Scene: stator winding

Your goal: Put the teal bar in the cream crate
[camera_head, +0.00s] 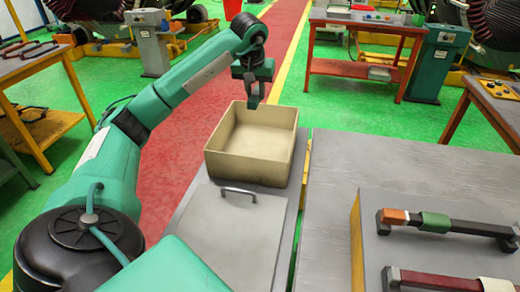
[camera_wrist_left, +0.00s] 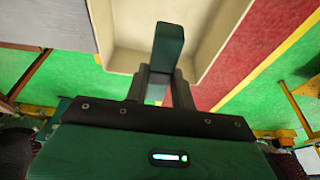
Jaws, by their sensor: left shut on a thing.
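The teal bar (camera_wrist_left: 168,45) is dark green and held between the two fingers of my left gripper (camera_wrist_left: 160,80) in the left wrist view. In the head view my left gripper (camera_head: 254,96) points down at the far rim of the crate, and the bar is hard to tell from the dark fingers. The cream crate (camera_head: 245,167) is open-topped and looks empty in its visible part. It also shows behind the bar in the left wrist view (camera_wrist_left: 125,57). My right gripper is not in view.
The crate stands at the far end of a grey surface with a handled grey plate (camera_head: 235,235) in front of it. A grey table (camera_head: 370,165) to the right carries two long tools (camera_head: 435,222). A red-brown bench (camera_head: 355,68) stands farther back.

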